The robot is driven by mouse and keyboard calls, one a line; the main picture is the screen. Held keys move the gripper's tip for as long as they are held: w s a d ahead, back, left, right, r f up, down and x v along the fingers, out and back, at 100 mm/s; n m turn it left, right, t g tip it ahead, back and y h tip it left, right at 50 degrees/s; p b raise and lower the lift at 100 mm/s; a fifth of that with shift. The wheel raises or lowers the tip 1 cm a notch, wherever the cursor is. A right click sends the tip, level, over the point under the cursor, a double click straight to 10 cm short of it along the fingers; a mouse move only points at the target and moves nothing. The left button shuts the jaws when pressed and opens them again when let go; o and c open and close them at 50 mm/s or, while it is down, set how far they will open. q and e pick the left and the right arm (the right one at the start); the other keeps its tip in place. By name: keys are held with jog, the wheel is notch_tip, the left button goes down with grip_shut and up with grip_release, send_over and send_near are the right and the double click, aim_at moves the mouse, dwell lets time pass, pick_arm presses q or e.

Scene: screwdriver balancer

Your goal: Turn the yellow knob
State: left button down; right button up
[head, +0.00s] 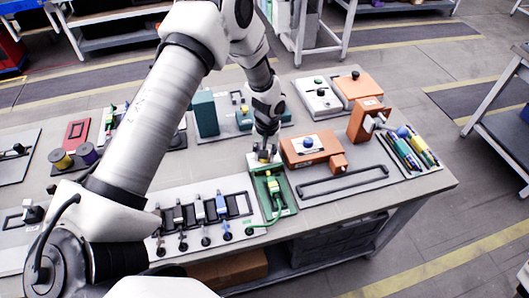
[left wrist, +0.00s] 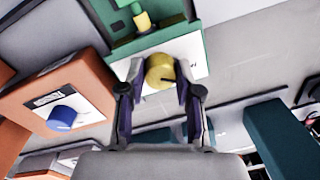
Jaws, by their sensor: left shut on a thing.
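The yellow knob (left wrist: 160,71) sits on a white plate (left wrist: 187,50) at the end of a green unit (left wrist: 112,22). It has a dark pointer line on its face. In the left wrist view my left gripper (left wrist: 160,88) has one finger on each side of the knob and is shut on it. In the head view my left gripper (head: 264,155) points down at the far end of the green unit (head: 286,198) and hides most of the knob. My right gripper is in neither view.
An orange box with a blue knob (left wrist: 61,118) stands close beside the green unit; it also shows in the head view (head: 311,147). A teal block (head: 205,113) stands behind on the left. A panel of several plugs (head: 168,200) lies to the left.

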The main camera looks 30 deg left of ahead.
pick_arm(q)
jog(key=shift+s+f+n, duration=0.1)
jog(key=shift+f+n, duration=0.05)
jog(key=shift+n, duration=0.45)
jog(key=c, duration=0.8)
grip_release()
jog(key=r, duration=1.2)
jog(key=shift+w+d, duration=0.3)
